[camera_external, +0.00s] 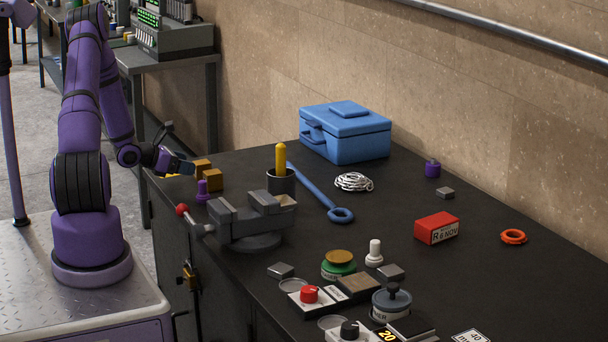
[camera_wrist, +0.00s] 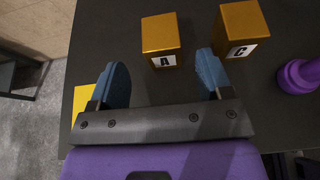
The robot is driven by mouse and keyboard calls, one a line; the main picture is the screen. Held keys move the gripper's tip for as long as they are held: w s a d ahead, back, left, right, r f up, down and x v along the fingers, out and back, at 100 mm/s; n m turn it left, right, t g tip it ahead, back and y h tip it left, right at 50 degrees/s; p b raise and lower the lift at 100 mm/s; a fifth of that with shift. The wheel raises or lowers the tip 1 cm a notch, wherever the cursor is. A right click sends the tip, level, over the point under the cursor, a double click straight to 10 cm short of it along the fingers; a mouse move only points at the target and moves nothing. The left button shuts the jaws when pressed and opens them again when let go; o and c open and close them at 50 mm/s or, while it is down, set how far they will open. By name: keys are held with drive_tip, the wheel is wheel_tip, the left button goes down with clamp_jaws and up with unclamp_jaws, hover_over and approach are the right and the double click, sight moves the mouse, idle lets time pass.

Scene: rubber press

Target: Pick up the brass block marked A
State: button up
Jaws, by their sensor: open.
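The brass block marked A (camera_wrist: 160,33) stands on the dark bench top in the wrist view, its white label facing my gripper. A second brass block marked C (camera_wrist: 243,25) stands to its right, a small gap apart. My gripper (camera_wrist: 160,75) is open, with blue fingertips, and nothing is between them. Block A lies just beyond the fingertips, roughly in line with the space between them. In the external view my gripper (camera_external: 188,168) is at the bench's far left corner, beside two brass blocks (camera_external: 213,180); their letters cannot be read there.
A purple peg-like object (camera_wrist: 299,75) stands right of block C. Something yellow (camera_wrist: 82,103) lies at the bench edge beside the left finger. A grey vise (camera_external: 250,217), a dark cup (camera_external: 281,180) and a blue toolbox (camera_external: 345,132) stand farther along the bench (camera_external: 385,205).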

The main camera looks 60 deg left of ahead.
sight(202, 167)
drive_tip(key=shift+x, duration=3)
drive_tip(key=shift+d, duration=0.15)
drive_tip(key=c, duration=1.3)
